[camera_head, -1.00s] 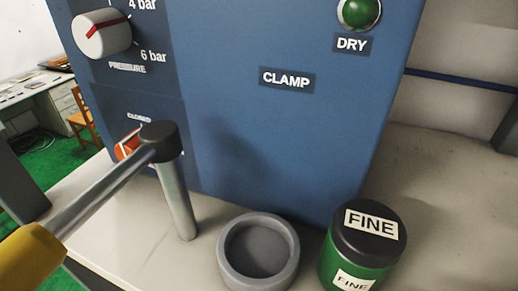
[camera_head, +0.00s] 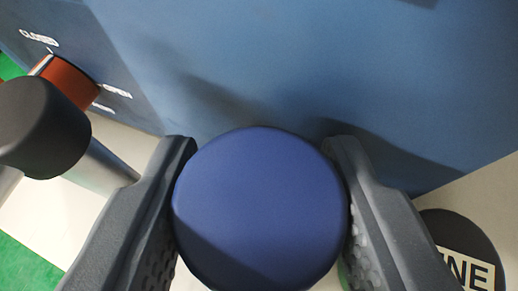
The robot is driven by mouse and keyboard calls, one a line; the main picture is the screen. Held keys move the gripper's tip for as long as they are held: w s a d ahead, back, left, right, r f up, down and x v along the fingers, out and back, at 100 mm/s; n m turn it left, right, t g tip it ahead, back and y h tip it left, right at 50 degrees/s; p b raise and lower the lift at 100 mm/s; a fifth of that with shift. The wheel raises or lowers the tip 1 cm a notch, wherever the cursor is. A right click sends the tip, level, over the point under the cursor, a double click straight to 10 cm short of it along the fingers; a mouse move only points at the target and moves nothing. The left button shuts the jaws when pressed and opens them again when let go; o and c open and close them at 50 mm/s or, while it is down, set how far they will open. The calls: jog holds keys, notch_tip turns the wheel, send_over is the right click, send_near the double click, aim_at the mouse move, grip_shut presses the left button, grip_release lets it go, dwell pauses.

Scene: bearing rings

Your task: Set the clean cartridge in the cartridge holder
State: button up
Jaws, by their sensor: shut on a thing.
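A cartridge with a plain round dark blue top (camera_head: 258,215) is between the two grey fingers of my gripper (camera_head: 262,190), which is shut on it. I see it from above, and no label shows on its top, so I cannot read whether it is the clean one. The grey round holder is not visible now; the cartridge and fingers cover that part of the bench. I cannot tell how high the cartridge is above the holder, or whether it touches it.
The blue machine front (camera_head: 290,70) rises just behind the cartridge. At left are a black-capped metal post (camera_head: 40,125) and an orange knob (camera_head: 68,82) by the CLOSED and OPEN marks. A black-topped canister labelled FINE (camera_head: 462,235) stands close to the right finger.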

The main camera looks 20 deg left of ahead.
jog(key=shift+s+f, duration=0.2)
jog(key=shift+f, duration=0.45)
jog(key=shift+w, duration=0.1)
jog(key=o, duration=0.8)
jog(key=shift+c, duration=0.2)
jog(key=b+v, duration=0.1)
jog(key=v, duration=1.1)
